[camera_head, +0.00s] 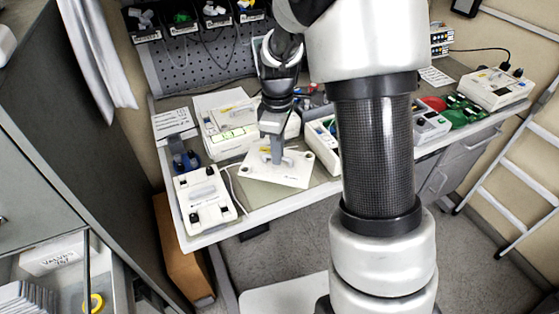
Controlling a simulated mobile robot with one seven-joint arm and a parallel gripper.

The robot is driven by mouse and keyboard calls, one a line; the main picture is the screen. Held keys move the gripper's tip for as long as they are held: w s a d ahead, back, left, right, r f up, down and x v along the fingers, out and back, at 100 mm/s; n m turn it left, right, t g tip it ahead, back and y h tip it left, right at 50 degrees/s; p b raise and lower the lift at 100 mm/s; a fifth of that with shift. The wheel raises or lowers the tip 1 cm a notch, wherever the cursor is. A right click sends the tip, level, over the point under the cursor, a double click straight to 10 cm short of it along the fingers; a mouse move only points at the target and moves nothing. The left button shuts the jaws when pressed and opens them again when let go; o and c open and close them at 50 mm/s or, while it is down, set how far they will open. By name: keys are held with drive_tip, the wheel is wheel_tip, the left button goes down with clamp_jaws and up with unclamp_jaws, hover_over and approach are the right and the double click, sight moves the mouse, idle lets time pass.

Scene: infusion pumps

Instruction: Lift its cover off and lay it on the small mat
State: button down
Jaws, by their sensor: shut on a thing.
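My gripper (277,158), at the end of the dark wrist, points down and is shut on a white, flat cover (292,177) with dark spots at its corners. The cover is tilted in the picture and sits over a grey-green mat (262,196) near the bench's front edge. I cannot tell whether the cover touches the mat or hangs just above it. Behind it to the left stands a white pump (229,138) with small green lights. The gripper hides part of the cover's middle.
A white unit (204,198) lies at the front left, beside a blue clamp-like object (184,160). Another unit (322,143) stands right of the cover, partly behind my arm. Green boards (466,112) and a white device (495,89) are further right. Bins hang above the pegboard.

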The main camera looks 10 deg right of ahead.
drive_tip(key=n, duration=0.2)
drive_tip(key=w+f+n+b, duration=0.1)
drive_tip(key=n, duration=0.1)
drive_tip(key=shift+w, duration=0.15)
drive_tip(key=n, duration=0.2)
drive_tip(key=w+n+b, duration=0.1)
drive_tip(key=shift+n, duration=0.4)
drive_tip(key=shift+f+b, duration=1.6)
drive_tip(key=shift+f, duration=0.3)
drive_tip(key=shift+f, duration=0.3)
drive_tip(key=shift+f+b, duration=0.85)
drive_tip(key=shift+f, duration=0.2)
drive_tip(key=c, duration=1.8)
unclamp_jaws()
drive_tip(key=shift+o, duration=0.2)
